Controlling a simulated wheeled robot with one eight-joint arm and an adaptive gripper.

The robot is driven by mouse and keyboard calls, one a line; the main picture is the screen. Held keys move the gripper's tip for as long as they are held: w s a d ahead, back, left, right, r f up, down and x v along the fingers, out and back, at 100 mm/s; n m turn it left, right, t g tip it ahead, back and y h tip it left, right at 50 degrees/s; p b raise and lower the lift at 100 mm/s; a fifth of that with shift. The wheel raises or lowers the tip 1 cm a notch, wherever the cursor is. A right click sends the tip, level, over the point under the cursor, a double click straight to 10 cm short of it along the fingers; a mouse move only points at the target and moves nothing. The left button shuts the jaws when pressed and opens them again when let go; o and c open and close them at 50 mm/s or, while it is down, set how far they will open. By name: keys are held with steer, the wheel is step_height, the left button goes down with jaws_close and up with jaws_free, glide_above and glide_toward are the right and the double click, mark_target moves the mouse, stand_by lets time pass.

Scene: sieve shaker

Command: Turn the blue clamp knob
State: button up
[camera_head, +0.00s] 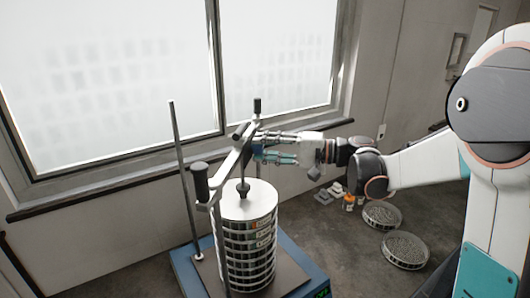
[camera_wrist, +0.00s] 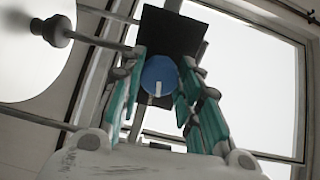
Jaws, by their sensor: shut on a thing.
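The blue clamp knob (camera_wrist: 158,74) is round with a pale mark on its face. In the wrist view it sits between my two teal-padded fingers, in front of a dark block (camera_wrist: 180,28). My gripper (camera_wrist: 164,64) is shut on the knob, one finger on each side. In the head view my gripper (camera_head: 266,146) reaches in from the right to the clamp bar (camera_head: 236,160) above the sieve stack (camera_head: 247,240). There the fingers hide most of the knob, and a small patch of blue (camera_head: 258,151) shows beside them.
The shaker has a blue base (camera_head: 305,270) and a thin upright rod (camera_head: 184,180) at the left. A black handle (camera_head: 200,182) ends the bar at the front. Two loose sieves (camera_head: 404,249) and an orange bottle (camera_head: 349,202) stand on the bench at right. Windows are behind.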

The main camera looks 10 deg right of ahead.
steer(key=shift+m+b, duration=0.3)
steer(key=shift+m, duration=0.8)
steer(key=o, duration=1.1)
steer(key=v, duration=1.2)
